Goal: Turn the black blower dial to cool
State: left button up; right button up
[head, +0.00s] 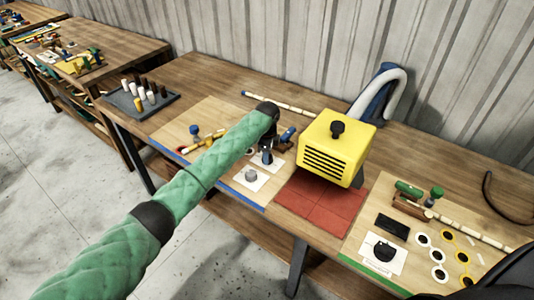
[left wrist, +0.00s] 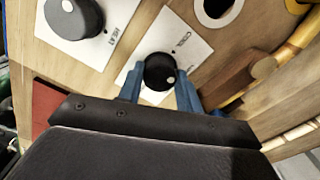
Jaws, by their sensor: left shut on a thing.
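The black blower dial (left wrist: 160,72) sits on a white plate (left wrist: 183,38) in the left wrist view. The word COOL and a small dot are printed up and right of the dial. The dial's white mark lies at its lower right, away from that dot. The blue fingers of my left gripper (left wrist: 159,84) are shut on the dial, one on each side. In the head view my left gripper (head: 268,152) points down at the board and largely hides this dial. My right gripper is not in view.
A larger grey dial (left wrist: 73,16) with a HEAT plate stands close by, left in the wrist view. A yellow blower box (head: 338,150) with a black knob stands right of my gripper, above red tiles (head: 318,208). A tray of pegs (head: 140,100) is at the left.

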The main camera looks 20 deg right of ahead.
pick_arm(q)
jog(key=n+p, duration=0.1)
jog(key=n, duration=0.2)
jog(key=shift+d+r+n, duration=0.1)
jog(key=shift+r+n, duration=0.05)
jog(key=shift+n, duration=0.25)
jog(key=n+p, duration=0.1)
jog(key=n, duration=0.1)
jog(key=shift+n, duration=0.3)
jog(key=shift+n+p, duration=0.4)
jog(key=shift+n, duration=1.2)
jog(key=shift+p, duration=0.35)
jog(key=shift+n, duration=0.4)
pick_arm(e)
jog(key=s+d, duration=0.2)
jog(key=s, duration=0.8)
pick_arm(q)
jog(key=o, duration=0.9)
jog(key=shift+o, duration=0.5)
jog(key=shift+r, duration=0.15)
jog(key=shift+r+b, duration=0.4)
jog(key=shift+b, duration=0.05)
notch_tip(320, 180, up, 6)
jog(key=shift+f+b, duration=0.2)
jog(key=shift+b, duration=0.95)
jog(key=shift+r, duration=0.45)
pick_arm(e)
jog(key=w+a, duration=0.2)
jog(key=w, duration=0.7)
